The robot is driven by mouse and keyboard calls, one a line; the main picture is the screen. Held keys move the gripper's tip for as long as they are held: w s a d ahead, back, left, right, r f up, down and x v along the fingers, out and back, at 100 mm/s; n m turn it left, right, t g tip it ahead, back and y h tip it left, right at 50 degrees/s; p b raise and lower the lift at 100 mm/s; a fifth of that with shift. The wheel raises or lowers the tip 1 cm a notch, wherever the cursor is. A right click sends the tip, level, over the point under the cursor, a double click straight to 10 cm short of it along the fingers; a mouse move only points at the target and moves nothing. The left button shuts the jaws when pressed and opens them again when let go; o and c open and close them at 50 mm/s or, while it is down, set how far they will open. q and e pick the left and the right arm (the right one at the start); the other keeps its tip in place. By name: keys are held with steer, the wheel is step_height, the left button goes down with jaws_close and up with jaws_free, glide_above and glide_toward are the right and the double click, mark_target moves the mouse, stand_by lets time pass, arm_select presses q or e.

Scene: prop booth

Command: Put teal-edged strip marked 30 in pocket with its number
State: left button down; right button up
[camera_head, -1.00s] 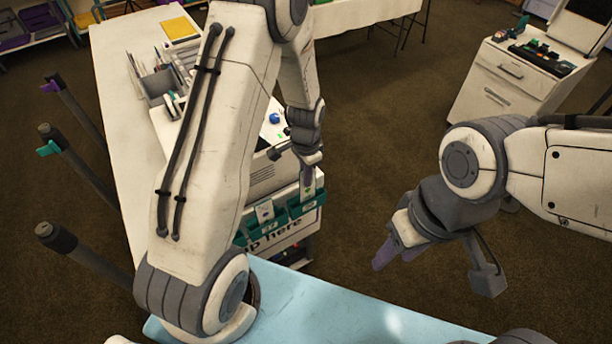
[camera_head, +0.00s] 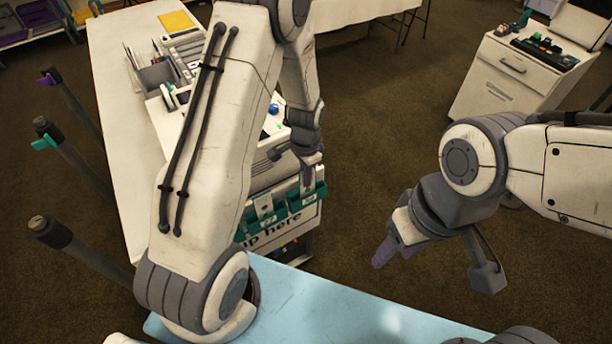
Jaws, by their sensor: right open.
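A row of teal pockets (camera_head: 289,210) hangs on the front of a white stand, above a panel whose lettering is partly hidden and ends in "here". Pale strips show in some pockets, but their numbers are too small to read. I cannot make out which strip is marked 30. My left gripper (camera_head: 308,174) points down at the right end of the pocket row, close to it. Whether its fingers are open or hold a strip is unclear. My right gripper (camera_head: 385,251) is open and apart from the pockets, to their right.
A light blue surface (camera_head: 330,305) lies in front. A long white table (camera_head: 122,110) with a grey organiser (camera_head: 158,80) and a yellow item (camera_head: 176,20) is at left. A white drawer cabinet (camera_head: 510,75) stands at back right. Dark posts (camera_head: 75,160) stand at left. Brown floor lies between.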

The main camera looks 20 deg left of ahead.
arm_select(q)
steer(key=shift+f+b, duration=0.45)
steer(key=shift+f, duration=0.25)
steer(key=c, duration=1)
jaws_free()
step_height(320, 180, up, 10)
steer(key=shift+r+b, duration=0.2)
steer(key=shift+b, duration=0.5)
